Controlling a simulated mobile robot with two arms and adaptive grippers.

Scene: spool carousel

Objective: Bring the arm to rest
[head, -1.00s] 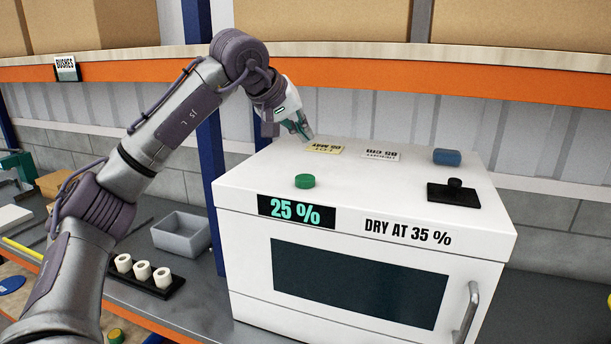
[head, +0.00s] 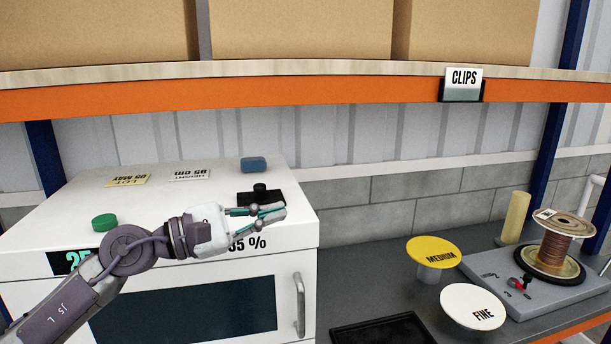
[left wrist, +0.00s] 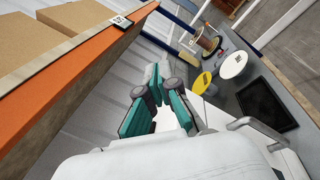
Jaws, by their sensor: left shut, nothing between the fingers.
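My left gripper (head: 272,212) is shut and empty, in front of the top right of the white oven-like cabinet (head: 140,250) in the head view. Its fingers point right, overlapping the black block with a knob (head: 262,195) in the picture; I cannot tell the gap between them. In the left wrist view the teal fingers (left wrist: 162,85) point away from the camera, with nothing between them. My right gripper is not in view.
An orange-edged shelf (head: 300,93) with cardboard boxes runs above. The cabinet's handle (head: 299,305) stands out at its right. A yellow disc (head: 434,251), a white disc (head: 473,306), a black tray (head: 383,332) and a wire spool (head: 565,232) stand further right.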

